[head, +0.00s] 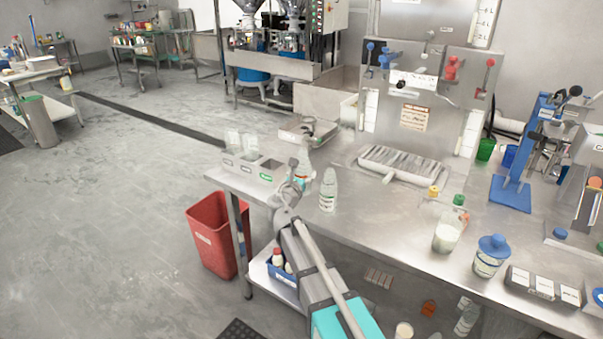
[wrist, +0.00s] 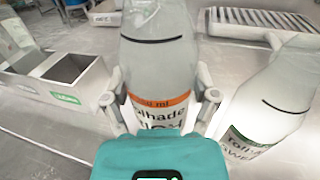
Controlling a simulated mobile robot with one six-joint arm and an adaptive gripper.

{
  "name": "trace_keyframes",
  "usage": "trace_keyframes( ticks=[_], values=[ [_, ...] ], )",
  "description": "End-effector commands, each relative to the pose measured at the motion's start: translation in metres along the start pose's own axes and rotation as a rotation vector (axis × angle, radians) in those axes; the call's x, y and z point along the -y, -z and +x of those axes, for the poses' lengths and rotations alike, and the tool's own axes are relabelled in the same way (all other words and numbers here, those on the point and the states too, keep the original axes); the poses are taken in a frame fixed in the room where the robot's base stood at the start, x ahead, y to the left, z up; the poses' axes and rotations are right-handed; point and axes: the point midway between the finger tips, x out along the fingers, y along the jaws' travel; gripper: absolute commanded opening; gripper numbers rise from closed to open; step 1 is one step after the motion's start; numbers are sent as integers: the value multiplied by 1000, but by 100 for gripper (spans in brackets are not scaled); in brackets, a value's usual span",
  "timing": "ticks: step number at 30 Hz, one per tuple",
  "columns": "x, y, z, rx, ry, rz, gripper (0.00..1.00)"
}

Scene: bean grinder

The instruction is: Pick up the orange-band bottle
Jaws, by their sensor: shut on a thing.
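The orange-band bottle (wrist: 158,60) is a clear bottle with a white label and an orange stripe. In the wrist view it stands between the two fingers of my gripper (wrist: 161,104), which are shut on it from both sides at label height. In the head view the bottle (head: 304,172) is near the table's left end, partly hidden by my gripper (head: 297,183). I cannot tell whether its base touches the table. A similar bottle with a green stripe (wrist: 268,105) stands close on the right; it also shows in the head view (head: 328,192).
A grey divided bin (head: 247,172) holding bottles sits on the left corner of the steel table (head: 385,225). A slotted drip tray (head: 402,164) lies behind. A green-capped bottle (head: 450,228) and a blue-lidded jar (head: 490,257) stand right. A red bin (head: 212,240) is on the floor.

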Motion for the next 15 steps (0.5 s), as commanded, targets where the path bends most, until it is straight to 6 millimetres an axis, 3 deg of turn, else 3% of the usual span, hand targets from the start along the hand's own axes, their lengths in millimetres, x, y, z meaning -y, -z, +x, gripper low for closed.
trace_keyframes(
  ticks=[1,12,15],
  values=[
    [4,-12,-7,0,0,0,47],
    [22,-55,-38,0,0,0,47],
    [36,-63,-61,0,-2,0,47]
  ],
)
